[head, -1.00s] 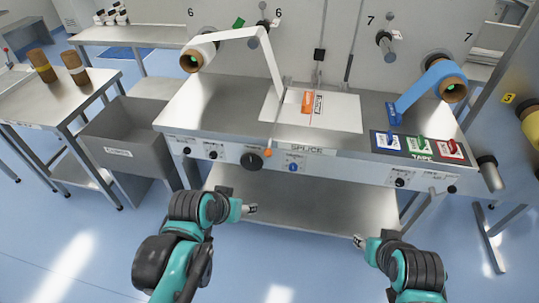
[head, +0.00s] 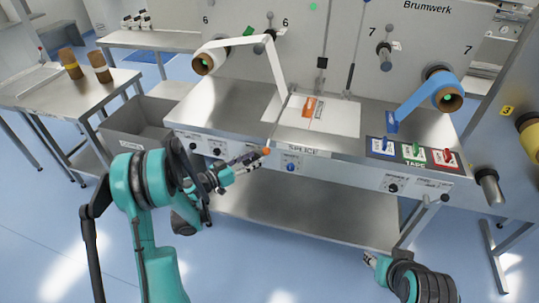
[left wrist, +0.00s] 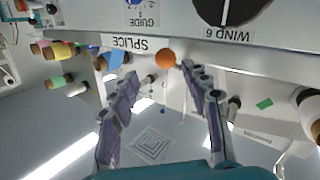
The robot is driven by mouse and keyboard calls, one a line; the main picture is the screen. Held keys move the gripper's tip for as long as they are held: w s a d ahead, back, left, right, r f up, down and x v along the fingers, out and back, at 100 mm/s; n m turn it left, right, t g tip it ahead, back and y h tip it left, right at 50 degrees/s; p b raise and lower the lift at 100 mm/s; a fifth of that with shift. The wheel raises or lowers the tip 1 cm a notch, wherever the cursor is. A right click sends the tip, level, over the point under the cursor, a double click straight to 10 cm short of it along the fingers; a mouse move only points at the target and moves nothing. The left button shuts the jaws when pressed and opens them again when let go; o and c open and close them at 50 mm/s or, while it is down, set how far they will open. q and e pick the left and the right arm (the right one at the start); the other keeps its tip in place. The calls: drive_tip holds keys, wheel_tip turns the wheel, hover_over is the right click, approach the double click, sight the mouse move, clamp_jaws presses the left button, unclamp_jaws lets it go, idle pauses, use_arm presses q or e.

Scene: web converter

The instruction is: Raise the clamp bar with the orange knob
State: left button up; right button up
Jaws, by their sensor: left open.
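The orange knob (head: 266,151) sits at the near end of the thin clamp bar (head: 279,119), which lies low across the splice table beside the white sheet (head: 330,116). My left gripper (head: 258,158) is open at the table's front edge, with its fingertips close to the knob. In the left wrist view the orange knob (left wrist: 166,58) shows just beyond and between the tips of the two open fingers (left wrist: 169,73). I cannot tell whether they touch it. My right gripper (head: 369,259) is low at the right, and its fingers are too small to read.
The front panel carries a SPLICE label (head: 303,149) and a blue knob (head: 290,167). The black WIND 6 dial (left wrist: 232,8) is close by in the left wrist view. A tape tray (head: 412,152) lies right on the table. A grey bin (head: 133,128) stands left.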

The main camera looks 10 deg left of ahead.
sight(266, 150)
use_arm(q)
drive_tip(key=shift+t, duration=0.4)
drive_tip(key=x, duration=0.2)
drive_tip(key=b+x, duration=0.1)
drive_tip(key=x, duration=0.1)
drive_tip(key=f+b+x, duration=0.1)
drive_tip(key=x, duration=0.1)
drive_tip(key=shift+w+a, duration=0.25)
drive_tip(key=shift+w, duration=0.05)
drive_tip(key=shift+w+d, duration=0.25)
drive_tip(key=shift+w, duration=0.1)
clamp_jaws()
drive_tip(key=shift+r, duration=0.1)
